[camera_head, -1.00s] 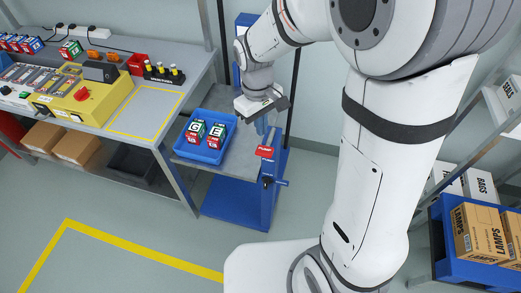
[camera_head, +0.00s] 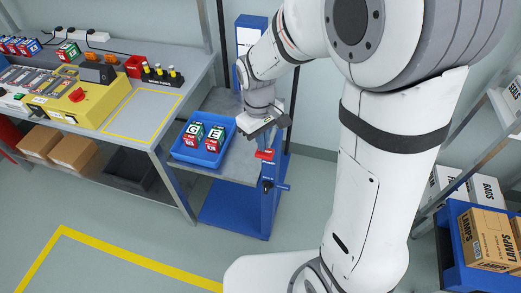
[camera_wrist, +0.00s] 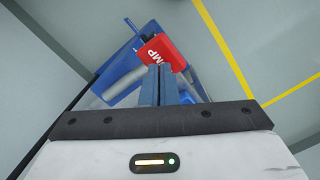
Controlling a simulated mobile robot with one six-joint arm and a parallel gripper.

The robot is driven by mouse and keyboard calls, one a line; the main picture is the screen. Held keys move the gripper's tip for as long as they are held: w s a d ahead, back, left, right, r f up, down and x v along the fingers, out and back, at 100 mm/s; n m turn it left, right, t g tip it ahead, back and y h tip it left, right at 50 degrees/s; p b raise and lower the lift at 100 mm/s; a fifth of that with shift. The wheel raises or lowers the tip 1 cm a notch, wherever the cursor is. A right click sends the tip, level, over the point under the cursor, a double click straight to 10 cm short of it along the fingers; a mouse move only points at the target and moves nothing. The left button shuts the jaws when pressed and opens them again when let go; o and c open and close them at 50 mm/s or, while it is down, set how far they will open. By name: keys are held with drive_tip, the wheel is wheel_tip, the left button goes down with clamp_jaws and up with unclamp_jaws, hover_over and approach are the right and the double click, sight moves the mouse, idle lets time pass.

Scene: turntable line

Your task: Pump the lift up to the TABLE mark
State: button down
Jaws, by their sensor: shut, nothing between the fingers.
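The lift has a blue frame and base (camera_head: 232,214) and a grey platform (camera_head: 232,166) at about the bench's lower side. A red pump handle (camera_head: 265,155), lettered "PUMP", sticks out at the lift's right side. The red handle end also shows in the wrist view (camera_wrist: 168,42), just beyond the fingertips. My gripper (camera_head: 265,135) is above the handle, pointing down; in the wrist view its fingers (camera_wrist: 164,72) are shut and empty. They overlap the handle's edge in that view, and I cannot tell whether they touch it. The TABLE mark is not readable.
A blue tray (camera_head: 174,154) with "G" and "E" blocks sits on the platform. The workbench (camera_head: 195,72) stands left, with a yellow-outlined area. A rack with a blue crate (camera_head: 450,265) of boxes is at right. The floor in front is clear.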

wheel_tip(320, 180, down, 4)
drive_tip(key=shift+r+b, duration=0.2)
drive_tip(key=shift+b, duration=0.8)
drive_tip(key=shift+r, duration=0.15)
drive_tip(key=shift+w+a+r+p, duration=0.2)
drive_tip(key=shift+w+a+p, duration=0.05)
drive_tip(key=shift+w+p, duration=0.1)
drive_tip(key=shift+w+a+r+p, duration=0.2)
drive_tip(key=shift+w+a+p, duration=0.1)
drive_tip(key=shift+w+a, duration=0.5)
drive_tip(key=shift+w+d+r, duration=0.1)
drive_tip(key=shift+w, duration=0.05)
wheel_tip(320, 180, up, 8)
drive_tip(key=shift+w+a+f, duration=0.2)
drive_tip(key=shift+w, duration=0.05)
